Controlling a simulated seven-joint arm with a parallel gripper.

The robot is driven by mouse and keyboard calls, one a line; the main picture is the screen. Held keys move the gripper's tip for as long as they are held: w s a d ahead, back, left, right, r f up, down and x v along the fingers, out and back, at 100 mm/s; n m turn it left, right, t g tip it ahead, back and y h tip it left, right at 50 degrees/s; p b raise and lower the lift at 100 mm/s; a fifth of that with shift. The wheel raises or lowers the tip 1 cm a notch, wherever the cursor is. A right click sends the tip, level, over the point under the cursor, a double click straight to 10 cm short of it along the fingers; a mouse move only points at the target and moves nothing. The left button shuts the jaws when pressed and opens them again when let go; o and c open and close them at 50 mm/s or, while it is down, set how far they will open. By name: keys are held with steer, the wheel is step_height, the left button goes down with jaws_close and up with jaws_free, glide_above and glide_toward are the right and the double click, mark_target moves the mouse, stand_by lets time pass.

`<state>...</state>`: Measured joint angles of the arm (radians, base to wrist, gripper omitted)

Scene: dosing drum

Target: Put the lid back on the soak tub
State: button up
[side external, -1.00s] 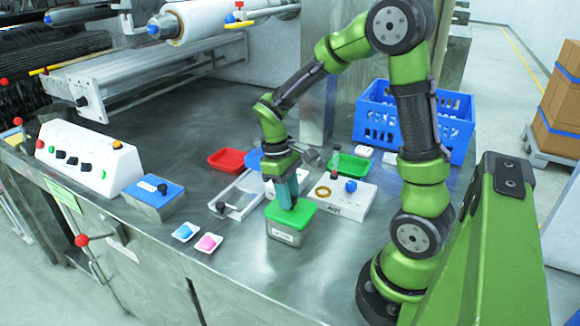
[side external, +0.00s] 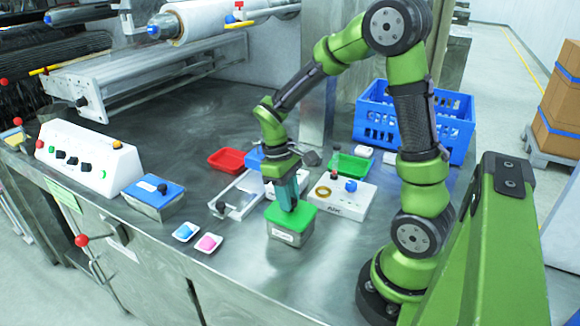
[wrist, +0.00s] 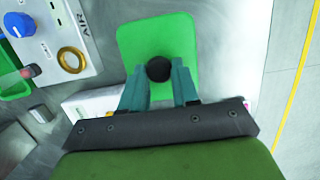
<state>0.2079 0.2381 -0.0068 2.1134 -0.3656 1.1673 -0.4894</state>
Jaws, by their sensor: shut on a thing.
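A metal tub (side external: 288,240) with a white label stands on the bench in front of my arm. The green lid (side external: 303,222) sits level at the tub's top, with no clear gap in the side view; whether it is fully seated I cannot tell. My gripper (side external: 288,207) points down over the lid. In the wrist view the green lid (wrist: 155,35) has a round black knob (wrist: 158,69), and my gripper's teal fingers (wrist: 159,78) are shut on that knob.
A blue-lidded tub (side external: 153,193) and small trays with a blue piece (side external: 185,232) and a pink piece (side external: 208,243) are to the left. A white box with a blue knob (side external: 351,186) stands close behind right. The bench's front is clear.

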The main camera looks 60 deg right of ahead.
steer(key=shift+f, duration=0.25)
stand_by(0.4)
steer(key=o, duration=1.6)
steer(key=shift+r, duration=0.15)
steer(key=shift+s+v, duration=0.25)
steer(key=shift+v, duration=0.85)
steer(key=shift+s+v, duration=0.2)
steer(key=shift+v, duration=0.9)
steer(key=shift+s+v, duration=0.25)
steer(key=shift+v, duration=0.9)
steer(key=shift+r, duration=0.1)
jaws_close()
